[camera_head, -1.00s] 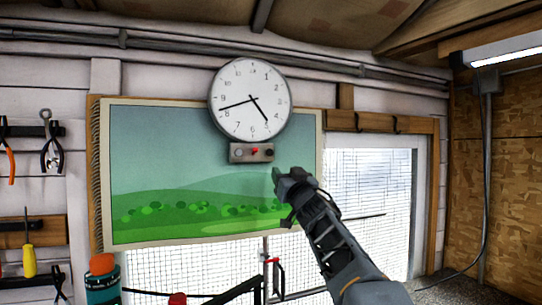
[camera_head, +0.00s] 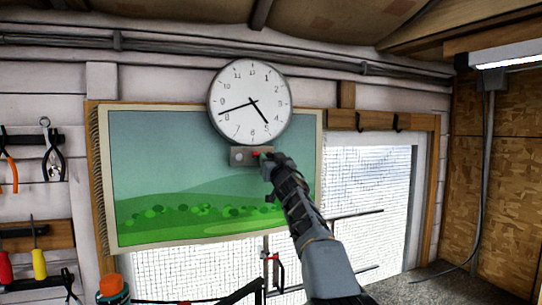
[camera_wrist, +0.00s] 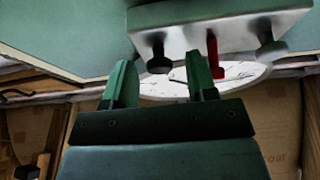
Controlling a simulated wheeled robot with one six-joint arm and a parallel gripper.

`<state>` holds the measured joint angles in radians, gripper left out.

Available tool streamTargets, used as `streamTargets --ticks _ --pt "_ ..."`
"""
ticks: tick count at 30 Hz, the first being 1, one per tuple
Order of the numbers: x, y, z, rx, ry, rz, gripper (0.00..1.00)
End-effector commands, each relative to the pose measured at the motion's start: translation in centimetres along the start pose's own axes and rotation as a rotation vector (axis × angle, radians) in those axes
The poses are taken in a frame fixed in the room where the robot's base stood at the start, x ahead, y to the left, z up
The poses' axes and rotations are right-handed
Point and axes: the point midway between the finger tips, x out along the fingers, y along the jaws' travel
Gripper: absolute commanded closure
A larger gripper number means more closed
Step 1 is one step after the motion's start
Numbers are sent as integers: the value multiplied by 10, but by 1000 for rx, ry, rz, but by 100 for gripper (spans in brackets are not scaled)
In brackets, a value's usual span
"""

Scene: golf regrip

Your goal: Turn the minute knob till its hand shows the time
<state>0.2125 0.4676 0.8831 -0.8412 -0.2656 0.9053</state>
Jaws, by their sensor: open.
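A round white wall clock (camera_head: 240,75) hangs above a small grey box (camera_head: 237,157). Its longer hand points near the 8, its shorter one between 4 and 5. The box carries a pale knob at left, a red lever (camera_head: 255,154) in the middle and a dark knob at right, which my gripper hides in the head view. My gripper (camera_head: 266,160) is open at the box's right end. In the wrist view, a black knob (camera_wrist: 159,62) shows just beyond and between the fingertips. The red lever (camera_wrist: 214,62) lies outside the right finger.
A landscape picture (camera_head: 170,150) hangs behind the box. A bright window (camera_head: 370,190) is at right, with a wooden rail and hooks above. Pliers (camera_head: 50,155) and screwdrivers hang at far left. An orange-capped bottle (camera_head: 112,288) stands at lower left.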

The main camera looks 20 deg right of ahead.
Motion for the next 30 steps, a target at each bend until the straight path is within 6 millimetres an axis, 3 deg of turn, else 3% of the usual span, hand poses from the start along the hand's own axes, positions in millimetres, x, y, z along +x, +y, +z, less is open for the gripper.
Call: streamTargets --ticks 9,24,30 --pt "1 0 1 0 0 0 48" --pt "1 0 0 0 0 0 96" --pt "1 -1 0 63 3 26 96"
